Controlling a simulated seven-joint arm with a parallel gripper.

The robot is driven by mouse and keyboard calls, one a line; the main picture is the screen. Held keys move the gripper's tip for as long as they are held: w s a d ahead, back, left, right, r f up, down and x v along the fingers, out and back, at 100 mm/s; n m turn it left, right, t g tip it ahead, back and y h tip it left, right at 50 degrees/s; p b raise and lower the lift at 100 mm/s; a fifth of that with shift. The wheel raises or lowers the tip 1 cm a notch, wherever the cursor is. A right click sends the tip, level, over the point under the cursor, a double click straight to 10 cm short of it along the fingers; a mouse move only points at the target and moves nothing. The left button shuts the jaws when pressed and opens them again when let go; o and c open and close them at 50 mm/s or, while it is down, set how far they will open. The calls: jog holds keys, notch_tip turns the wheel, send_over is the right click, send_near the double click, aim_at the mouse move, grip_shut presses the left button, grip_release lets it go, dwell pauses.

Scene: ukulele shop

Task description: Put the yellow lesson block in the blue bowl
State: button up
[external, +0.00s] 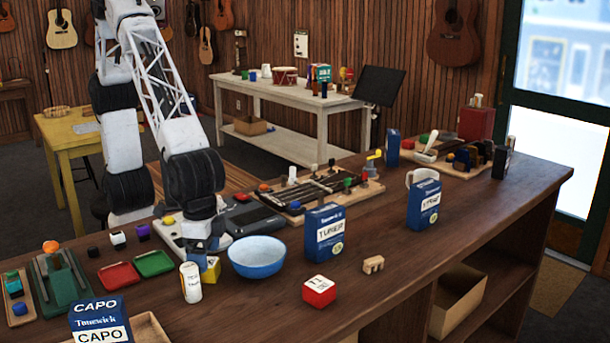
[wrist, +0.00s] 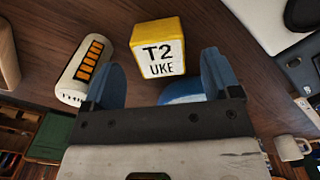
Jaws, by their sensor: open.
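The yellow lesson block (external: 211,270) stands on the wooden counter just left of the blue bowl (external: 257,258). In the wrist view the yellow block (wrist: 160,32) shows a white face reading "T2 UKE". My gripper (external: 205,252) is low over the block, pointing down and partly hiding it. In the wrist view my gripper (wrist: 161,64) has its blue fingers apart, with the block between or just beyond their tips. I cannot tell whether they touch it. The bowl looks empty in the external view. A blue curved patch (wrist: 182,97) between the fingers may be part of the bowl.
A white can (external: 191,282) stands close left of the block. A red block (external: 319,291) and a blue tuner box (external: 325,232) stand right of the bowl. Red (external: 119,275) and green (external: 153,263) trays lie to the left. The counter front right is fairly clear.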

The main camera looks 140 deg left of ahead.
jog(key=shift+f, duration=1.55)
jog(key=shift+c, duration=0.5)
jog(key=c, duration=1)
jog(key=shift+r, duration=0.1)
jog(key=shift+r, duration=0.8)
notch_tip(320, 180, up, 2)
jog(key=shift+s, duration=0.1)
jog(key=s, duration=1)
jog(key=s+r, duration=0.1)
jog(key=s, duration=0.4)
jog(key=shift+s+a+r, duration=0.1)
jog(key=shift+s+a, duration=0.3)
